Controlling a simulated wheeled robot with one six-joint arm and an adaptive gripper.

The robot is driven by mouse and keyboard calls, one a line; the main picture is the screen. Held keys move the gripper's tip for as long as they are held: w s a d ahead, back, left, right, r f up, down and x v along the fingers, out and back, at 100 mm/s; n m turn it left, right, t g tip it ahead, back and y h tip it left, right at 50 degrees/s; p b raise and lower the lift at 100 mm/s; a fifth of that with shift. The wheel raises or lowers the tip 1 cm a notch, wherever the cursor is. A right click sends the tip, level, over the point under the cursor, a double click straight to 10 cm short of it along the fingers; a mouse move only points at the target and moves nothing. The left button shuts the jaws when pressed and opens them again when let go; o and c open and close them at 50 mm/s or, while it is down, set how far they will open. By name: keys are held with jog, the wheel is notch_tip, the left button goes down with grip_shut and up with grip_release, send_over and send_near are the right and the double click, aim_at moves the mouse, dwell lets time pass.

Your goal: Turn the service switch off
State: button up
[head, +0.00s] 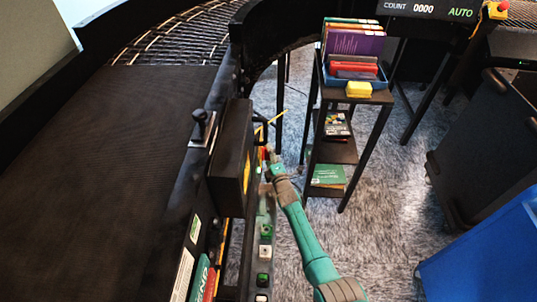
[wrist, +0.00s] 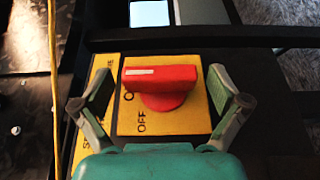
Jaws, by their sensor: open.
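The service switch is a red rotary handle (wrist: 165,78) on a yellow plate (wrist: 190,121), seen close up in the wrist view. The handle lies level across the picture, with a white mark at its left end. The word OFF is printed below and left of it, and another label beside it is partly covered by the handle. My gripper (wrist: 163,88) is open, with one finger on each side of the handle and a gap showing on both sides. In the head view my gripper (head: 268,158) is at the control panel, and the switch there is too small to make out.
A black box (head: 231,160) stands beside the panel, next to the dark conveyor belt (head: 110,150). A yellow cord (wrist: 53,80) hangs at the left in the wrist view. Behind my arm is a shelf stand (head: 345,152) with books; a blue bin (head: 490,255) is at the right.

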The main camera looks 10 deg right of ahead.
jog(key=shift+w, duration=0.35)
jog(key=c, duration=1.2)
jog(key=shift+o, duration=0.2)
jog(key=shift+w+a+f+n+t, duration=0.15)
jog(key=shift+n+t, duration=0.25)
jog(key=shift+t, duration=0.5)
jog(key=shift+s+t, duration=0.25)
jog(key=shift+t, duration=0.25)
jog(key=shift+f, duration=0.1)
